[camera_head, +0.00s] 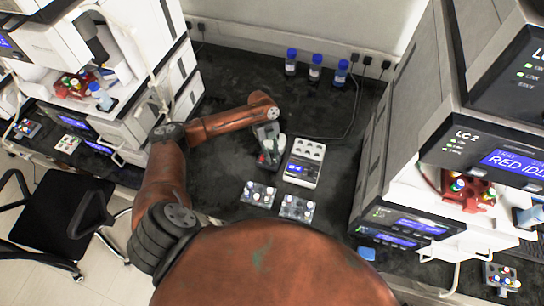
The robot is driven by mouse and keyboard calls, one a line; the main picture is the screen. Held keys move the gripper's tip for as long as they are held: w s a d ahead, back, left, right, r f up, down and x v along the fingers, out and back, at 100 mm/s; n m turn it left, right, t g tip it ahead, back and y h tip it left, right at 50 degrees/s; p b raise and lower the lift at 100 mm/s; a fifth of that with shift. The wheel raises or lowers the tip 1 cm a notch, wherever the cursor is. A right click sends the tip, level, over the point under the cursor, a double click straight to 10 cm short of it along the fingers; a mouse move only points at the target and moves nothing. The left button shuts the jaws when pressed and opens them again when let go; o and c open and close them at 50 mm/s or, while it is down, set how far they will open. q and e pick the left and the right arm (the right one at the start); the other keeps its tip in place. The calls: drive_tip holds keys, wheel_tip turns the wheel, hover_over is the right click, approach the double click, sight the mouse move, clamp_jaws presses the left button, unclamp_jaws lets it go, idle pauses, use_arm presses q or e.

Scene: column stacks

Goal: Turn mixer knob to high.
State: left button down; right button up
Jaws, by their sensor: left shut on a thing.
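My left arm reaches over the dark bench, and its gripper (268,156) points down just left of a white device. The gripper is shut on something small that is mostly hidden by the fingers. It appears to be the knob of a small mixer, with green and red bits near the fingertips. A pale rounded part (282,143) shows beside the fingers. The white device (303,176) has several round wells on top and a lit blue display. The knob's setting cannot be read. My right gripper is not in view.
Two small racks with vials (258,194) (297,208) lie in front of the white device. Several blue-capped bottles (315,68) stand at the back wall. Tall instrument stacks rise at left and right (395,130). A black chair (75,215) stands at left.

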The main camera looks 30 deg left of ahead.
use_arm(q)
drive_tip(key=c, duration=1.8)
unclamp_jaws()
drive_tip(key=shift+r, duration=0.1)
drive_tip(key=v, duration=1.1)
drive_tip(key=shift+r, duration=0.4)
drive_tip(key=shift+w+a, duration=0.1)
drive_tip(key=shift+w, duration=0.05)
